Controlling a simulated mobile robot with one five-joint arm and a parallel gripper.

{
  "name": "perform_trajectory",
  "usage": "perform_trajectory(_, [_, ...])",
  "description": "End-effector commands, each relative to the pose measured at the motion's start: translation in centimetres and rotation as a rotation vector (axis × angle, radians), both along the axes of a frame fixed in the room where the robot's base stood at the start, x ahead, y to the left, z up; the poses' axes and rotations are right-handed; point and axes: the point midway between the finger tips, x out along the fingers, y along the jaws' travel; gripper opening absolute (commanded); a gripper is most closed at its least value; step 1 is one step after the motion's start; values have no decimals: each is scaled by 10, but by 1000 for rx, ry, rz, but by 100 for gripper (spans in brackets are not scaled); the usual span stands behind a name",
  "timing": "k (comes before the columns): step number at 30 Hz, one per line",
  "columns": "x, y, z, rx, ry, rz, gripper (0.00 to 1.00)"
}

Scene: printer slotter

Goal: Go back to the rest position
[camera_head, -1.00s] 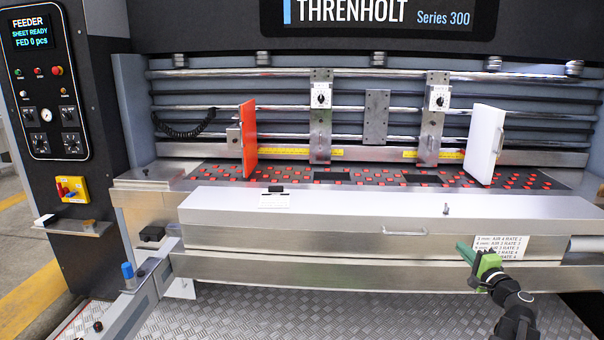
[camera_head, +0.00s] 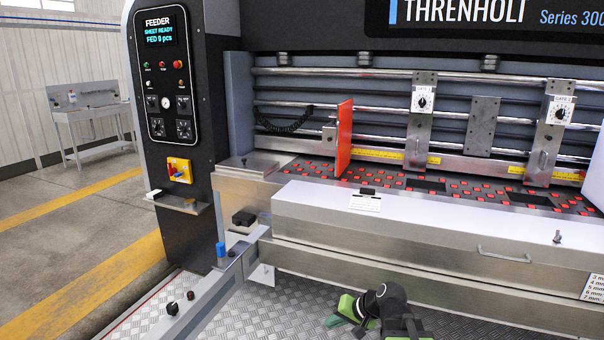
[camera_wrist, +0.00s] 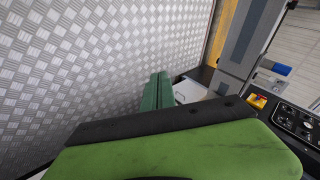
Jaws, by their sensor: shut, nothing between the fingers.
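My gripper (camera_head: 345,312), with green jaws, is low at the bottom centre of the head view, in front of the machine and over the metal tread plate floor. In the wrist view its two green fingers (camera_wrist: 157,92) lie against each other with nothing between them. The feeder machine (camera_head: 420,240) fills the right of the head view, and my gripper appears apart from its front. The red side guide (camera_head: 343,138) stands upright on the feed bed.
The grey floor (camera_head: 70,210) at the left is open, with a grey bench (camera_head: 95,125) at the back. Tread plate (camera_head: 270,310) around my gripper is clear.

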Motion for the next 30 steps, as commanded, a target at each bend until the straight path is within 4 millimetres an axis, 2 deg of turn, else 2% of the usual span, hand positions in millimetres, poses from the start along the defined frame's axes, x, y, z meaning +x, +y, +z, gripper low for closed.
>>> perform_trajectory(1, [-19,12,-14,-88,42,66,0])
perform_trajectory(4, [-49,2,-37,-267,133,146,0])
perform_trajectory(9, [-92,-61,-55,-530,301,179,0])
perform_trajectory(11, [-108,-78,-56,-608,378,188,0])
perform_trajectory(12, [-110,-75,-34,-600,385,192,0])
perform_trajectory(17, [-109,-75,13,-596,380,191,0])
perform_trajectory(24, [-108,-75,95,-596,378,190,0])
perform_trajectory(27, [-108,-75,121,-595,378,190,0])
perform_trajectory(30, [-108,-75,132,-595,378,190,0])
